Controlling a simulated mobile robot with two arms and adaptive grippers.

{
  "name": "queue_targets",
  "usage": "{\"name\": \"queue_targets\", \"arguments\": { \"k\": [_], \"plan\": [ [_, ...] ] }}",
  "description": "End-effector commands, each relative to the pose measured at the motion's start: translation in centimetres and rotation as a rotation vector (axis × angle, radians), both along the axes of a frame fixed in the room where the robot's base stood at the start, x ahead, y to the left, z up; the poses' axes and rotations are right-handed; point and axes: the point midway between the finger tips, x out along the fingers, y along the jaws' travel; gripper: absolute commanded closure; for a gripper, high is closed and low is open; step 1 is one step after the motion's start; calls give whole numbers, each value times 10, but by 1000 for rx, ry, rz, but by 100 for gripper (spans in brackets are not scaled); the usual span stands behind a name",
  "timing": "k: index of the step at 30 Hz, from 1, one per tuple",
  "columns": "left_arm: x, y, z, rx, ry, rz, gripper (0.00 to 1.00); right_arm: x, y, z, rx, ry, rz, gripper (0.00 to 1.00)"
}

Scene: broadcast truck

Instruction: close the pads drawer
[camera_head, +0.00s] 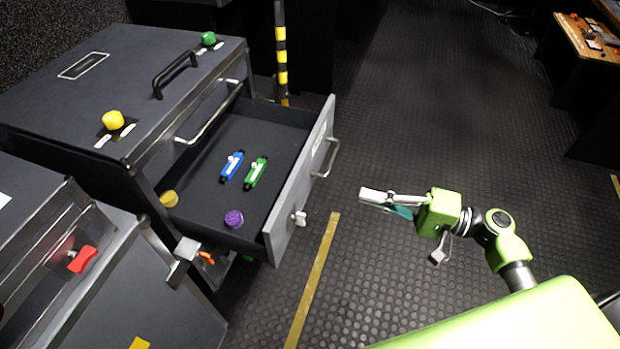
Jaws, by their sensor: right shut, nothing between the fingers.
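The open drawer (288,205) sticks out to the right from a dark cabinet (60,110). Its grey front carries a bar handle (332,158) and a small light knob or latch (299,218). Inside lie a blue item (231,165), a green item (255,172), a purple round piece (234,218) and a yellow round piece (169,198). My right gripper (364,195) is shut and empty, to the right of the drawer front and apart from it, over the floor. My left gripper is not in view.
The cabinet top has a black handle (175,75), a yellow knob (113,119) and a green knob (208,39). A grey unit with a red handle (82,259) stands at the lower left. A yellow-black post (281,50) stands behind the drawer.

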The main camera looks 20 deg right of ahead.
Motion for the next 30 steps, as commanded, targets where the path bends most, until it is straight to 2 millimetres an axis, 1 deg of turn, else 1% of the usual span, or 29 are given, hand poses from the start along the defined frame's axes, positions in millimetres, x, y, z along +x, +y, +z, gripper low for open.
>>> {"name": "queue_targets", "arguments": {
  "k": [2, 5, 15, 21, 25, 30],
  "plan": [
    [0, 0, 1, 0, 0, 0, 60, 2, 3, 0, 6, 2, -4, 100],
    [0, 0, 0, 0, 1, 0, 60, 9, 14, 2, 6, 0, -2, 100],
    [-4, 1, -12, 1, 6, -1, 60, 50, 74, 2, 4, -1, 1, 100],
    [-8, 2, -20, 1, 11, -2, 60, 68, 101, 2, 2, 0, 1, 100],
    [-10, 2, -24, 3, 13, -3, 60, 75, 111, 1, 1, 0, 0, 100],
    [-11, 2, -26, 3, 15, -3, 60, 77, 115, 1, 1, 1, 0, 100]
  ]
}}
